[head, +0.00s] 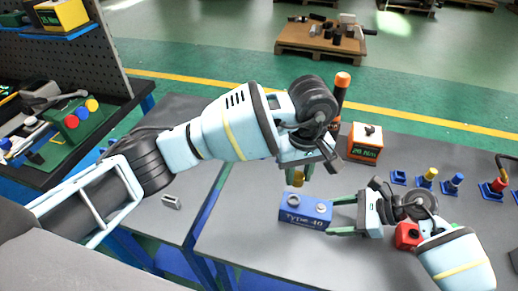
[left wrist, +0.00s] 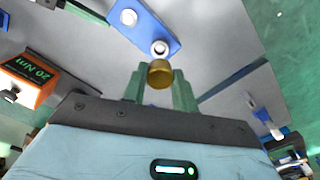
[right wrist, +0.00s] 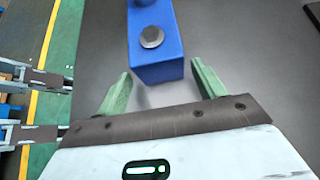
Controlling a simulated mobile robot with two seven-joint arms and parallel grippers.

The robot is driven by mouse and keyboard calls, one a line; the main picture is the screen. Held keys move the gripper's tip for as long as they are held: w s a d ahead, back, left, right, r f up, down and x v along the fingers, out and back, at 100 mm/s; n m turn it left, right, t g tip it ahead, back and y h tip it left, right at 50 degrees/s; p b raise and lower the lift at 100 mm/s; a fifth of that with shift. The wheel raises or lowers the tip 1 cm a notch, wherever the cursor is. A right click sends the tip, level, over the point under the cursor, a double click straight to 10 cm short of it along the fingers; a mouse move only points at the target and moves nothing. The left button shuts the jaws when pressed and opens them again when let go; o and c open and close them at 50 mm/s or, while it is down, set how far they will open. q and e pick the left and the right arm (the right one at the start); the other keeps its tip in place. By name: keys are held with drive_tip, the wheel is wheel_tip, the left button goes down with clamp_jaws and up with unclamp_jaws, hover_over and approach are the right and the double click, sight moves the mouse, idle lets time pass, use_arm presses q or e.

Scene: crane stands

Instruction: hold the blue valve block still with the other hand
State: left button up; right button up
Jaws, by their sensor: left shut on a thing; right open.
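The blue valve block (head: 305,211), marked "Type 40", lies on the grey table with two round metal fittings on top. It also shows in the left wrist view (left wrist: 145,30) and the right wrist view (right wrist: 157,60). My left gripper (head: 299,174) is shut on a brass-coloured cylinder (left wrist: 160,74), held above the block near one fitting. My right gripper (head: 338,215) is open at the block's right end. In the right wrist view its green fingertips (right wrist: 162,72) stand on either side of the block's near end, with gaps visible on both sides.
An orange "20 Nm" box (head: 365,145) stands behind the block, near an upright orange-and-black tool (head: 341,90). Yellow (head: 430,174), blue (head: 455,182) and red (head: 498,184) pieces stand in blue holders at right. A red part (head: 407,237) lies by my right wrist.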

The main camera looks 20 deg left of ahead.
drive_tip(key=shift+x, duration=1.25)
drive_tip(key=c, duration=1)
